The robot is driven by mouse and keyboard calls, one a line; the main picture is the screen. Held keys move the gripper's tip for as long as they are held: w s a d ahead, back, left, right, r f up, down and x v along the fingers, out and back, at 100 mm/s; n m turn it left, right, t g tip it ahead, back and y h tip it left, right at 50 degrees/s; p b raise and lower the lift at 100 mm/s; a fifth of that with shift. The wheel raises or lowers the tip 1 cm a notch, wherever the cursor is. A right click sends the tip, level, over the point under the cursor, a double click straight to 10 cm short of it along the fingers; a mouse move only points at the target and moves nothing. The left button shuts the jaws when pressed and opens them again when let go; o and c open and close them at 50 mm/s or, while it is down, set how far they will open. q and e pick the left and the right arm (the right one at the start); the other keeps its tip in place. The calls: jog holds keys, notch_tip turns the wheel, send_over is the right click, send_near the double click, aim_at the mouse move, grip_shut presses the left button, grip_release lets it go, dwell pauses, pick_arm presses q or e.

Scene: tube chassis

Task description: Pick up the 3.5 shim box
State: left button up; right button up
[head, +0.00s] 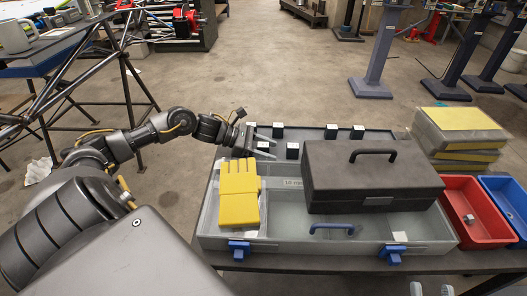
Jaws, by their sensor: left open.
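Several small dark boxes with pale tops stand at the back of the grey case. One box (278,130) is at the back left, one box (293,151) is nearer the front, and two more boxes (331,131) (357,132) stand to the right. Their labels are too small to read, so I cannot tell which is the 3.5 shim box. My left gripper (271,148) is open at the left of this group, its fingers pointing right. A pale-topped box (263,145) shows between the fingers; contact cannot be told.
A black toolbox (330,185) with a handle sits on the grey case (290,243). Yellow gloves (239,195) lie at its left. A red bin (462,190), a blue bin (512,200) and stacked yellow-topped cases (465,119) stand right. A tube frame (125,75) is at left.

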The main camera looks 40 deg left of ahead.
pick_arm(q)
jog(key=shift+w+d, duration=0.1)
jog(key=shift+d, duration=0.1)
jog(key=c, duration=1.1)
